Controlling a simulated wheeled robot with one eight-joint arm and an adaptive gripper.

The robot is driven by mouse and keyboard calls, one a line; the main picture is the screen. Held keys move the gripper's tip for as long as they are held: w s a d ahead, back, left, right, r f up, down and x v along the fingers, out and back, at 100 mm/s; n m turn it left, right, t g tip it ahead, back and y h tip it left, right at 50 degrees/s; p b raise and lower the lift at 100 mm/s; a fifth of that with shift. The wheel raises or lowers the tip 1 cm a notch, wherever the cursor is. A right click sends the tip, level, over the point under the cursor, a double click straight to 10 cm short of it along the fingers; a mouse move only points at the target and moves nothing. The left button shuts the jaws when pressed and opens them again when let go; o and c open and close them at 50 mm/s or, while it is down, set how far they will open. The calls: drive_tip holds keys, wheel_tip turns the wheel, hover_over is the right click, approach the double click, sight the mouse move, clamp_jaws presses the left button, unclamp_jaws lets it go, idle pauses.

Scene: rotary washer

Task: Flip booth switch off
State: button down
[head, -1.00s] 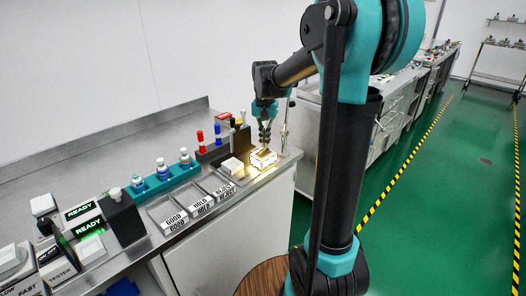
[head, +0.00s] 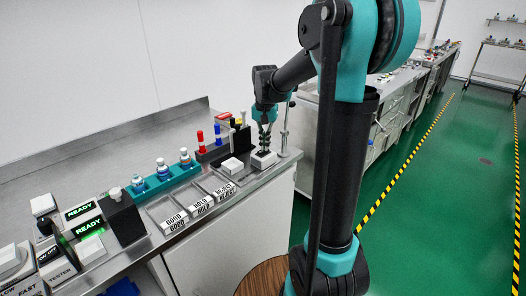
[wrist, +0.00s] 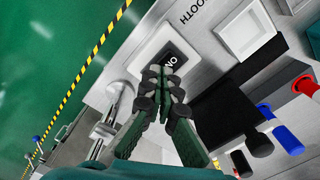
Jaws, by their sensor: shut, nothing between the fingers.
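The booth switch is a dark rocker (wrist: 177,54) marked "ON" in a white housing (wrist: 150,52), beside the lettering "BOOTH" (wrist: 194,12) in the wrist view. In the head view its white housing (head: 263,161) sits at the right end of the steel counter. My gripper (head: 264,148) is shut and empty, pointing down at the switch. In the wrist view my gripper (wrist: 165,72) covers the rocker's near part. I cannot tell whether the tips touch it. No glow shows around the switch.
Red and blue markers (head: 201,138) stand in a dark holder behind. A metal post (head: 284,130) rises close on the right. The green floor (head: 420,200) is clear.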

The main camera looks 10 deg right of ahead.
drive_tip(key=shift+r, duration=3.5)
